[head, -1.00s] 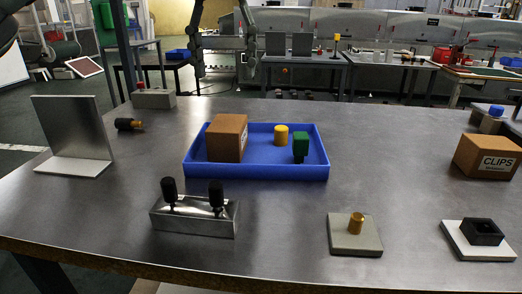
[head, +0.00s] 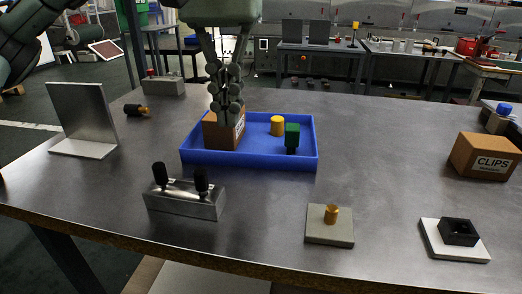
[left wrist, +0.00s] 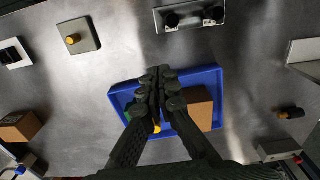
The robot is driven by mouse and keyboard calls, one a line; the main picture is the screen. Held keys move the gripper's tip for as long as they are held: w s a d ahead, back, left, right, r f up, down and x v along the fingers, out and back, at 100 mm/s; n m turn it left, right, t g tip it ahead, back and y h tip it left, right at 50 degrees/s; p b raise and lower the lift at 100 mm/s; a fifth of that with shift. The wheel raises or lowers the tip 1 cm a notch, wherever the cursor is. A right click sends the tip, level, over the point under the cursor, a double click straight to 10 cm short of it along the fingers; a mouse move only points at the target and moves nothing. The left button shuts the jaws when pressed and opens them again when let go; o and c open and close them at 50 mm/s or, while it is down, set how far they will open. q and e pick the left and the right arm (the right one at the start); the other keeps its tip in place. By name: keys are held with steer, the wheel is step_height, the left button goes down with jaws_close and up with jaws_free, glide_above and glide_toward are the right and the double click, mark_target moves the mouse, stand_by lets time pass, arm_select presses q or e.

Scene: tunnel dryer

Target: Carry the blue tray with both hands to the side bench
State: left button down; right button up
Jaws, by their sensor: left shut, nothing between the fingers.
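The blue tray (head: 250,161) lies flat on the metal table and also shows in the left wrist view (left wrist: 122,94). It holds a brown box (head: 222,136), a yellow cylinder (head: 277,129) and a green block (head: 292,134). My left gripper (head: 228,116) is shut and empty. Its fingers point down over the tray and hide part of the brown box in the head view. In the left wrist view its fingertips (left wrist: 158,76) overlap the tray's middle. Whether they touch anything cannot be told. My right gripper is not in view.
A metal block with two black knobs (head: 185,198) stands in front of the tray. A grey angle plate (head: 84,118) stands at left. A CLIPS box (head: 484,156), a plate with a brass peg (head: 330,226) and a white plate with a black socket (head: 456,240) are at right.

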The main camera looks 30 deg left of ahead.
mark_target(240, 173)
arm_select(q)
steer(key=shift+m, duration=0.3)
step_height(240, 173, down, 4)
steer(key=shift+s+a+b, duration=0.1)
steer(key=shift+s+b, duration=0.05)
steer(key=shift+b, duration=0.4)
step_height(240, 173, down, 5)
steer(key=shift+f, duration=0.2)
steer(key=w, duration=0.3)
steer(key=shift+a+f, duration=0.25)
steer(key=shift+f, duration=0.05)
steer(key=shift+w+a+p, duration=0.15)
steer(key=shift+w+p, duration=0.15)
steer(key=shift+w, duration=0.2)
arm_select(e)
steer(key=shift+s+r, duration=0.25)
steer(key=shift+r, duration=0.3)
